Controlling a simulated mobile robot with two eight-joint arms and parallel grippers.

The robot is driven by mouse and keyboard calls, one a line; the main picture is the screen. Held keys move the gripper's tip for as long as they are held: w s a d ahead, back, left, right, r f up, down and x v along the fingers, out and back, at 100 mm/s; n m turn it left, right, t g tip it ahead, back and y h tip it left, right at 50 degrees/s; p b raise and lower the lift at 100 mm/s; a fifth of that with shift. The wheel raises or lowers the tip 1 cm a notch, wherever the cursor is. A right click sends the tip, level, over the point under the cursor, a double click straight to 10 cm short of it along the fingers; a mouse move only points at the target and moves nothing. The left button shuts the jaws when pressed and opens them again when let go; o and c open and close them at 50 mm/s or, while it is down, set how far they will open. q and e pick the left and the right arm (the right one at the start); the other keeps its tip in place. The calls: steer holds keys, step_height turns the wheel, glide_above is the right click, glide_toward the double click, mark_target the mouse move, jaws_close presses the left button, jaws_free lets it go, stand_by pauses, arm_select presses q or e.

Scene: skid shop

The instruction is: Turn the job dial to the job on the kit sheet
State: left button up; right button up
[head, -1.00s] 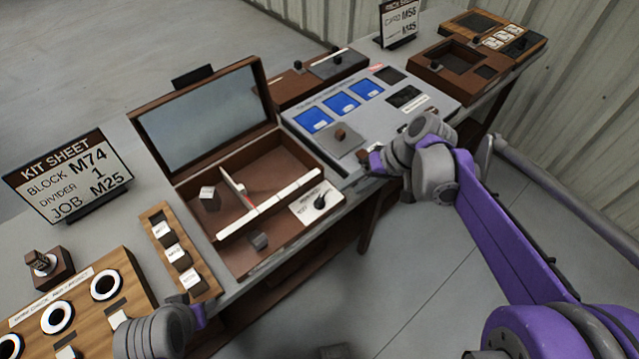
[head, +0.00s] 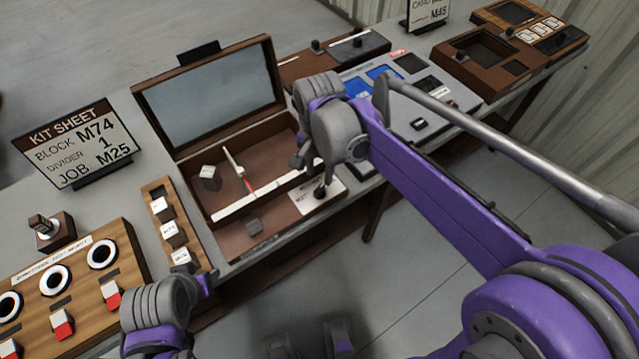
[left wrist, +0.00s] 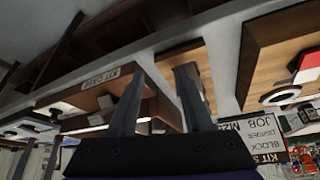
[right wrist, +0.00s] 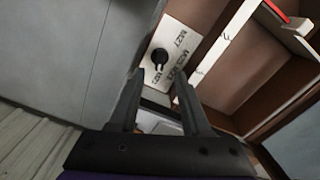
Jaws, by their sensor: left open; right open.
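The kit sheet (head: 82,145) stands at the back left and reads BLOCK M74, DIVIDER 1, JOB M25. The job dial is a black knob (head: 320,192) on a white plate (head: 335,196) at the right front of the open brown case. In the right wrist view the knob (right wrist: 160,57) lies beyond my fingertips, with printed labels beside it, partly legible. My right gripper (head: 303,160) is open and empty, close above the dial and apart from it in the right wrist view (right wrist: 160,80). My left gripper (head: 205,283) is open and empty near the table's front edge.
A wooden panel with rings and red-white switches (head: 78,255) is at the front left. A grey panel (head: 440,98) with blue screens lies right.

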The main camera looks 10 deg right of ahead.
mark_target(320, 189)
step_height(320, 189, down, 6)
stand_by(0.4)
jaws_close()
